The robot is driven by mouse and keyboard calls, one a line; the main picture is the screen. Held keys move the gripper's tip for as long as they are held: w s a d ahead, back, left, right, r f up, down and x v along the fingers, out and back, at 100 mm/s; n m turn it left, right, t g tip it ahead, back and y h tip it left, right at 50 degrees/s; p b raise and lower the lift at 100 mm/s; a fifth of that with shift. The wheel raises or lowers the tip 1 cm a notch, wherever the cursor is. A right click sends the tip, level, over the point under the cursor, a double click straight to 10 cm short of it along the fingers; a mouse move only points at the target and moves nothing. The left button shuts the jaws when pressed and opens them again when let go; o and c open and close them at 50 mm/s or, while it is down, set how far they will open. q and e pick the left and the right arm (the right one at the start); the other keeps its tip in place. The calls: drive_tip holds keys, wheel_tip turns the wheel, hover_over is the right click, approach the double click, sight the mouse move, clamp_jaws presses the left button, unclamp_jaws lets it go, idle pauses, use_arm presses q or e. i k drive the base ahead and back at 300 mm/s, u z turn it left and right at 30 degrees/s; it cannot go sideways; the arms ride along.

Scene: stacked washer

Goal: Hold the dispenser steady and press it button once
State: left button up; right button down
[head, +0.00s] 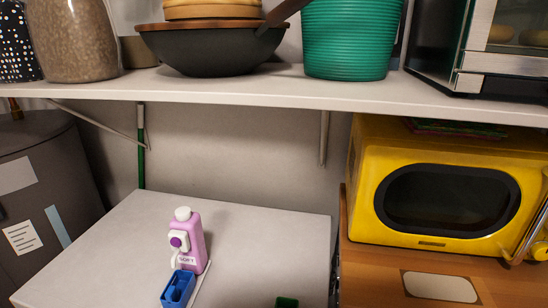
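The dispenser (190,242) is a pink-purple bottle with a white cap and a label that seems to read "SOFT". It stands upright on the white top surface (265,250) at the lower middle left of the head view. Its round purple button (178,241) sits on a white fitting on the side facing me. A blue open container (178,288) is in front of the dispenser, at its base, on what looks like a thin white strip. Neither of my grippers shows in the head view, and nothing is touching the dispenser from above or the sides.
A white shelf (235,88) crosses above, with a dark bowl (210,52), a green ribbed pot (345,40) and a glass jar (75,40). A yellow microwave (430,170) stands right on a wooden surface. A small dark green object (287,302) is at the bottom edge.

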sight(176, 242)
drive_tip(key=u, duration=0.45)
drive_tip(key=k, duration=0.5)
drive_tip(key=u, duration=0.8)
drive_tip(key=i, duration=0.9)
drive_tip(key=z, duration=0.75)
